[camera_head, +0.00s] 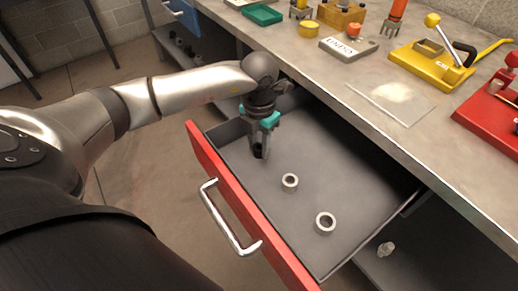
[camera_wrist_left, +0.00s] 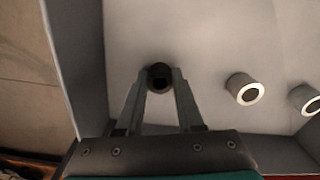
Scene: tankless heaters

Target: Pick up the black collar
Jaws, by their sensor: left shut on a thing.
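The black collar (camera_wrist_left: 160,76) is a small dark ring between the two fingertips of my left gripper (camera_wrist_left: 160,88) in the left wrist view. In the head view my left gripper (camera_head: 260,148) points down inside the open red-fronted drawer (camera_head: 225,180), towards its far left part. It is shut on the collar, which shows there only as a dark shape at the fingertips. I cannot tell whether the collar touches the drawer floor. My right gripper is not in view.
Two light grey collars lie in the drawer, one near the middle (camera_head: 290,183) and one to its right (camera_head: 325,223). The drawer has a metal handle (camera_head: 228,220). The workbench (camera_head: 400,128) above holds a yellow tool (camera_head: 432,65) and a red tool (camera_head: 495,110).

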